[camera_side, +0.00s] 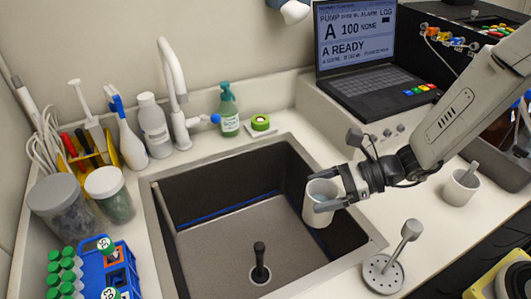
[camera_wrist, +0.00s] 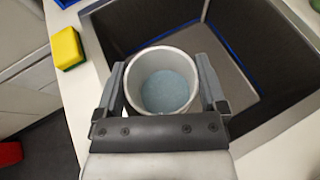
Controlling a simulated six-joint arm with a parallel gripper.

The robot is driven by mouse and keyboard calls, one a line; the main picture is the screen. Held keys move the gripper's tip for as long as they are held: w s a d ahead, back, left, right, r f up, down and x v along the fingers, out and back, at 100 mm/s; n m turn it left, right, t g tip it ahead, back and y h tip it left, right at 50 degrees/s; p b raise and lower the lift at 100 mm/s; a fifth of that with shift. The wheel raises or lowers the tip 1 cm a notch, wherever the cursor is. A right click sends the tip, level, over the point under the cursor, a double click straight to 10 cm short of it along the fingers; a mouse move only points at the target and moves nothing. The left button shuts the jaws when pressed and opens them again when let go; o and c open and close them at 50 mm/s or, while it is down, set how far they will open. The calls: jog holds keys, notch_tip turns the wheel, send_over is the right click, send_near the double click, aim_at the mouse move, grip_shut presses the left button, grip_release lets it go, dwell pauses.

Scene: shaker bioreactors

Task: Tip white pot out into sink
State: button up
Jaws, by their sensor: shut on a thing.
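The white pot (camera_side: 318,208) is held over the right part of the sink (camera_side: 378,243), close to its right rim. It looks nearly upright, with only a slight tilt at most. In the wrist view the white pot (camera_wrist: 133,77) shows its open mouth, with blue-grey contents inside. My gripper (camera_side: 328,192) is shut on the pot. In the wrist view the two fingers of my gripper (camera_wrist: 161,88) press on opposite sides of it. The pot is apart from the sink floor.
A black-handled plug (camera_side: 259,262) stands in the sink floor. A white faucet (camera_side: 178,95) and a green soap bottle (camera_side: 228,110) stand behind the sink. A round perforated stand (camera_side: 383,274) and another white pot (camera_side: 460,187) with a tool are at the right. A laptop (camera_side: 365,60) is behind.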

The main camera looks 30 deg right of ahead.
aim_at(307, 198)
jog(key=s+a+f, duration=0.1)
jog(key=s+a, duration=0.1)
jog(key=a, duration=0.4)
jog(key=shift+s+f, duration=0.2)
jog(key=shift+f, duration=0.2)
jog(key=shift+f, duration=0.2)
jog(key=shift+f+m+g, duration=0.5)
jog(key=shift+f+m, duration=0.1)
jog(key=shift+f, duration=1.55)
jog(key=shift+w+d+r+m+g+y, duration=0.35)
jog(key=shift+w+r+m+y, duration=0.2)
jog(key=shift+m, duration=0.25)
jog(key=shift+w+d+r+m+g+y, duration=0.25)
jog(key=shift+w+r+m+y, duration=0.2)
jog(key=shift+r+m, duration=0.3)
jog(key=shift+w+d+r+m+g+y, duration=0.25)
jog(key=shift+w+r+m+g+y, duration=0.2)
jog(key=shift+m, duration=0.4)
jog(key=shift+w+d+r+m, duration=0.15)
jog(key=shift+w+r+m, duration=0.1)
jog(key=shift+w+m, duration=0.1)
jog(key=shift+w+d+y, duration=0.1)
jog(key=shift+w+y, duration=0.1)
jog(key=shift+y, duration=0.05)
jog(key=shift+w+d+r+m+y, duration=0.3)
jog(key=shift+w+m, duration=0.2)
jog(key=shift+m, duration=0.25)
